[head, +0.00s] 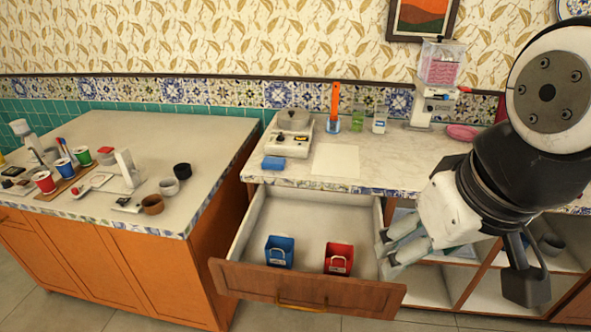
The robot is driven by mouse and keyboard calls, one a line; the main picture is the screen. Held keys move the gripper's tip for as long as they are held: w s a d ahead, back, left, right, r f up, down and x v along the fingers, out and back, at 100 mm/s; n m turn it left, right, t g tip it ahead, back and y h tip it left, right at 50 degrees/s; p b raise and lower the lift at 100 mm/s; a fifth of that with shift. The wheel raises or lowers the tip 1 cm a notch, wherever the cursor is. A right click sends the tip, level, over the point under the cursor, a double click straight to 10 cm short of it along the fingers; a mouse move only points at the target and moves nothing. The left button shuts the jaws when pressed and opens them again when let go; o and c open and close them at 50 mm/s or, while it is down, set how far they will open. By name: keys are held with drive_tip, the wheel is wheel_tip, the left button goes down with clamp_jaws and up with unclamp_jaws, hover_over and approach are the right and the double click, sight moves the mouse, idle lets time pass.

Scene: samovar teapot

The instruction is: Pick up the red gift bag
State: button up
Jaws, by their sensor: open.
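The red gift bag (339,258) stands upright in the open drawer (306,213), toward the drawer's right front, with a pale handle on its front side. A blue gift bag (280,252) stands to its left in the same drawer. My gripper (384,258) is at the drawer's right side, to the right of the red bag and apart from it in the picture. Its fingers point down and left, and it is open and empty. Part of the drawer's right wall is hidden behind the fingers.
The drawer sticks out below a counter (400,162) bearing a scale (291,135), a blue sponge (273,163) and a dispenser (440,80). Open shelves (500,285) lie right of the drawer. An orange cabinet (150,265) with cups on top stands left. The drawer's back is bare.

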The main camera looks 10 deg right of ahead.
drive_tip(key=w+d+f+n+g+h+b, duration=0.1)
drive_tip(key=w+d+f+n, duration=0.15)
drive_tip(key=w, duration=0.75)
drive_tip(key=n+g+y+b, duration=0.1)
drive_tip(key=n+g+b, duration=0.25)
drive_tip(key=n, duration=0.75)
hover_over(338, 262)
drive_tip(key=w+d, duration=0.1)
drive_tip(key=w, duration=0.1)
wheel_tip(338, 262, down, 26)
drive_tip(key=shift+t, duration=0.25)
drive_tip(key=f, duration=0.4)
drive_tip(key=f+b, duration=0.1)
drive_tip(key=f, duration=0.9)
drive_tip(key=shift+w+d+b, duration=0.1)
drive_tip(key=shift+w+b, duration=0.2)
drive_tip(key=shift+w, duration=0.05)
drive_tip(key=c, duration=1.1)
